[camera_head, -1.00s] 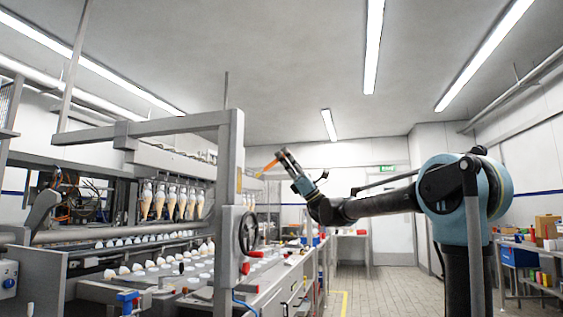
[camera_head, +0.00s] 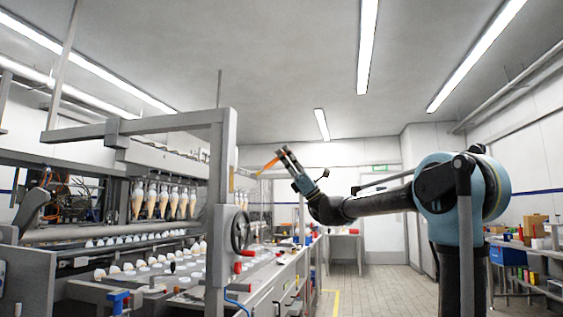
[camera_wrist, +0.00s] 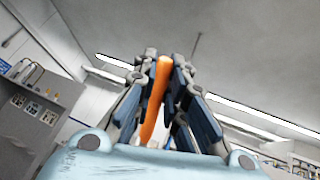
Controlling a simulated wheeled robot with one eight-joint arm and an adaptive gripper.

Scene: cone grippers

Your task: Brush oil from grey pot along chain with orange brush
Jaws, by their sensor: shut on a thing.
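My gripper (camera_head: 283,152) is raised in the middle of the head view, to the right of the machine's upright post. It is shut on the orange brush (camera_head: 268,163), which sticks out to the left and slightly down. In the wrist view the brush's orange handle (camera_wrist: 155,105) stands between the two fingers of my gripper (camera_wrist: 163,65). The brush's bristle end cannot be made out. I cannot pick out the grey pot or the chain in these views.
A long machine fills the left side, with a grey post (camera_head: 218,200), a black handwheel (camera_head: 240,230) and hanging cones (camera_head: 165,200). A blue crate (camera_head: 505,254) is on the shelving at right. The tiled floor (camera_head: 375,290) between is clear.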

